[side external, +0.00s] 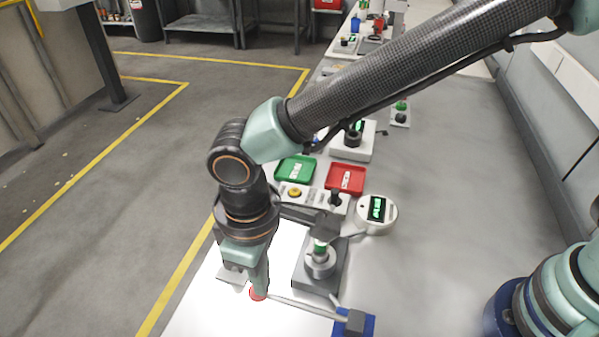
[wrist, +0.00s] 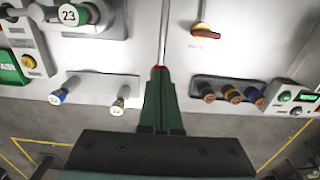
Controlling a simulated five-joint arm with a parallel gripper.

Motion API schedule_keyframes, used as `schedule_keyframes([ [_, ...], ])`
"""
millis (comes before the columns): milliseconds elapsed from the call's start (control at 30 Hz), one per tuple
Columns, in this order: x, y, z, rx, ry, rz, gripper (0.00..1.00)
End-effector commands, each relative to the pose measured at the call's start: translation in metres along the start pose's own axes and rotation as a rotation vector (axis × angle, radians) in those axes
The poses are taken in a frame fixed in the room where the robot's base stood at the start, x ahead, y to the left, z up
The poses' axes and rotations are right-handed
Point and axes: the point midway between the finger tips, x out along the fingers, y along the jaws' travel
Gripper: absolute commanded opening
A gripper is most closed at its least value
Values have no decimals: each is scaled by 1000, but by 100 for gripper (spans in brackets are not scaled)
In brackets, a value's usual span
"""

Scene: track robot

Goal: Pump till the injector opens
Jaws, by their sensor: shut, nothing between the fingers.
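The pump lever (side external: 300,304) is a thin rod running from a blue-based pump block (side external: 354,322) to a red knob (side external: 258,295). My gripper (side external: 259,285) points down at the knob end, its fingers shut. A green-banded injector (side external: 320,247) stands upright in a grey holder (side external: 306,276). A round white gauge (side external: 377,226) shows green digits, too small to read.
A green tray (side external: 295,168) and a red tray (side external: 346,178) lie behind, with a yellow-button panel (side external: 294,192) before them. The wrist view shows a rack of several injectors (wrist: 230,95) at right and two separate ones (wrist: 58,96) at left. The white table (side external: 215,300) left of the knob is clear.

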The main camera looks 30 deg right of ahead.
Motion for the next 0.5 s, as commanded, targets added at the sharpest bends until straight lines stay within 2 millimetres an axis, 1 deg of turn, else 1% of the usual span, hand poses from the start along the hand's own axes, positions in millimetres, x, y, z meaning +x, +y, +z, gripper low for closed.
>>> schedule_keyframes([
  [500, -39, 0, -1, 0, 3, -1, 0],
])
